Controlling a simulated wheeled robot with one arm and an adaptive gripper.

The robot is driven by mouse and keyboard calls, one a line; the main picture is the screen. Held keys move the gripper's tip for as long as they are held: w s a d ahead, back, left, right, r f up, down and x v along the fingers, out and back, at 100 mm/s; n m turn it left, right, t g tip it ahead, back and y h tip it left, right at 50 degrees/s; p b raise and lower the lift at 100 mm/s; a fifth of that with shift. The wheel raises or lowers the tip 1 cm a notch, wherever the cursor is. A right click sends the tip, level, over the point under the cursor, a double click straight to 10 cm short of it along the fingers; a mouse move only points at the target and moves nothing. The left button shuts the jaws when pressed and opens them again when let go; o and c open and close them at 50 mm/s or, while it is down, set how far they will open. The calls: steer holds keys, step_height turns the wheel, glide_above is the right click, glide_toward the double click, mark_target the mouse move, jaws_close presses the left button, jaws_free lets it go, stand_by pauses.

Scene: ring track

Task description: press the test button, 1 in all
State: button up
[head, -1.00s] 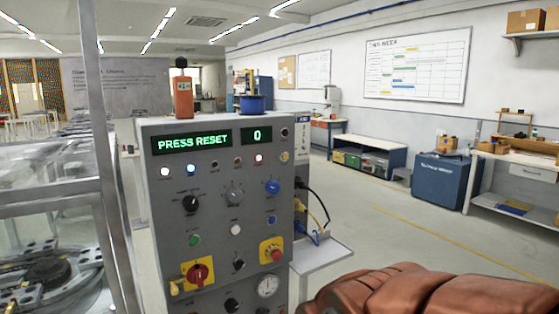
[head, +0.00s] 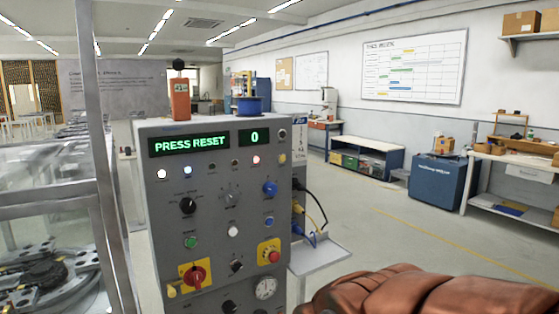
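A grey control panel (head: 215,215) stands upright in front of me. Its wide green-lit display (head: 190,145) reads "PRESS RESET" and the small display (head: 255,136) reads "0". A green button (head: 191,242), a white button (head: 233,229) and a blue button (head: 269,222) sit in a slanting row on its face. Their labels are too small to read, so I cannot tell which is the test button.
The panel also bears a red emergency-type button (head: 274,256), a red rotary switch (head: 194,275), a blue knob (head: 270,188) and a gauge (head: 265,288). A metal-framed machine (head: 50,190) stands close on the left. A small side shelf (head: 320,254) juts out right.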

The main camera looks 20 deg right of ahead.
jaws_close()
stand_by(1.1)
